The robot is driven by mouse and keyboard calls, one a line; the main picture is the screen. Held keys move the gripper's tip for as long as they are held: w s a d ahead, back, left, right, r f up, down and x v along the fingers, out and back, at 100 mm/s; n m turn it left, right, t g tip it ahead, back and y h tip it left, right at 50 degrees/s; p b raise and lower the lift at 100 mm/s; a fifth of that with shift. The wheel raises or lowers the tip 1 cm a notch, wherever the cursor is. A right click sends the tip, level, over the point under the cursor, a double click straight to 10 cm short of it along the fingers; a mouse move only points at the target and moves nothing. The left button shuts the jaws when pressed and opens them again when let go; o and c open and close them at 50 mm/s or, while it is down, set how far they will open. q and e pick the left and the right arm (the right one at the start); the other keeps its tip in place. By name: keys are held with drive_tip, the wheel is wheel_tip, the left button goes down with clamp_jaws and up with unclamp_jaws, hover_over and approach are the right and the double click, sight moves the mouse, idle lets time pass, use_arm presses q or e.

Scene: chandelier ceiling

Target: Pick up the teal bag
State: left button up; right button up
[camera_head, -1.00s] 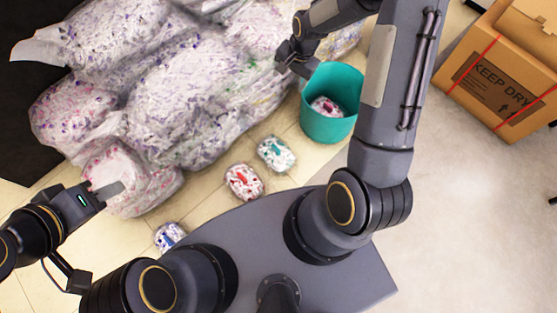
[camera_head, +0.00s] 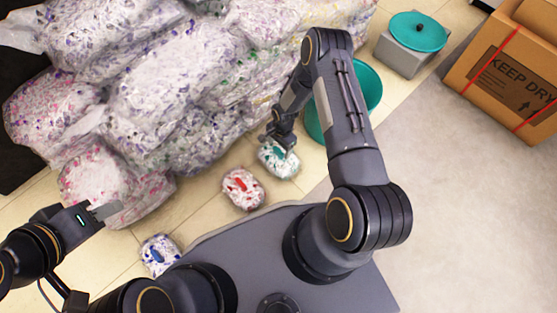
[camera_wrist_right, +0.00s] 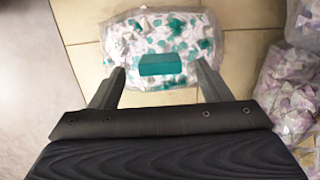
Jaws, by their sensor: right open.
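The teal bag (camera_head: 278,160) is a small clear bag of white and teal scraps with a teal block on it, lying on the tiled floor. It fills the top middle of the right wrist view (camera_wrist_right: 160,45). My right gripper (camera_head: 280,142) is at the bag's upper edge in the head view. In the wrist view its two fingers (camera_wrist_right: 158,82) are apart, near the bag's near edge on either side of the teal block, with nothing held. Contact cannot be told. My left gripper (camera_head: 108,212) is beside a large pink-flecked bag, its jaw state unclear.
A red-marked bag (camera_head: 242,188) and a blue-marked bag (camera_head: 159,254) lie nearby on the floor. A teal bin (camera_head: 368,88) stands partly behind my right arm. Large scrap bags (camera_head: 150,90) pile up at left. A cardboard box (camera_head: 515,65) and a teal lid (camera_head: 418,30) are at upper right.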

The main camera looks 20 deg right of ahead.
sight(279, 150)
drive_tip(key=f+b, duration=0.1)
drive_tip(key=f, duration=0.2)
drive_tip(key=shift+a+f, duration=0.1)
drive_tip(key=shift+a, duration=0.1)
drive_tip(key=c, duration=1.5)
